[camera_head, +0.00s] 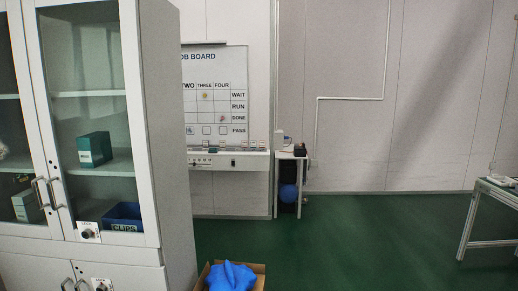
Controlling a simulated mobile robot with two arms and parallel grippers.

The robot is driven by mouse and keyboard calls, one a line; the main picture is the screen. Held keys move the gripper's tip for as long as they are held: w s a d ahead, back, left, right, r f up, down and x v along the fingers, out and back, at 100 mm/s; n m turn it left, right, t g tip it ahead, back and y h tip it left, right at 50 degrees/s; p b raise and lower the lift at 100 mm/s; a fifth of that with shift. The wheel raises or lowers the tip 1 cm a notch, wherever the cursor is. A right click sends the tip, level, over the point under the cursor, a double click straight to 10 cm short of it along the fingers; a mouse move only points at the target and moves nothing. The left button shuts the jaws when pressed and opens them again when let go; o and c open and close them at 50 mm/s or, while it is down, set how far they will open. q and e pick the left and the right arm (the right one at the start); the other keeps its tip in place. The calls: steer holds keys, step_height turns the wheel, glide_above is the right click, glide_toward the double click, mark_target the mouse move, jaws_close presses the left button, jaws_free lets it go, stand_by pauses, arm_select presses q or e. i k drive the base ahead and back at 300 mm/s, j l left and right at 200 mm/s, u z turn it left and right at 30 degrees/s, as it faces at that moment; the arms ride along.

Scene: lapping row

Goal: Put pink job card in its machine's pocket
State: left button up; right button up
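A white job board (214,68) hangs on the back wall, partly hidden behind the cabinet. It has columns TWO, THREE and FOUR and rows WAIT, RUN, DONE and PASS. A small marker (206,96) sits under THREE, too small to read. Neither of my grippers is in view.
A tall grey glass-door cabinet (172,150) fills the left. A cardboard box (259,270) holding something blue (231,276) stands on the floor beside it. A small side table (291,155) stands at the wall. A bench (497,190) is at right. The green floor (350,235) between is clear.

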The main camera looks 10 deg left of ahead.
mark_target(257, 160)
steer(key=i+l+z, duration=0.4)
steer(key=i, duration=0.3)
steer(key=i+z, duration=0.4)
steer(key=i, duration=0.35)
steer(key=i+j+u, duration=0.1)
steer(key=i+u, duration=0.2)
steer(key=i, duration=0.35)
steer(key=i+l+u, duration=0.1)
steer(key=i+u, duration=0.2)
steer(key=i, duration=0.35)
steer(key=i+l+u, duration=0.3)
steer(key=i, duration=0.35)
steer(key=i+j+u, duration=0.1)
steer(key=i+u, duration=0.3)
steer(key=i, duration=0.15)
steer(key=i+u, duration=0.4)
steer(key=i, duration=0.15)
steer(key=i+l+u, duration=0.3)
steer(key=i+u, duration=0.15)
steer(key=i, duration=0.05)
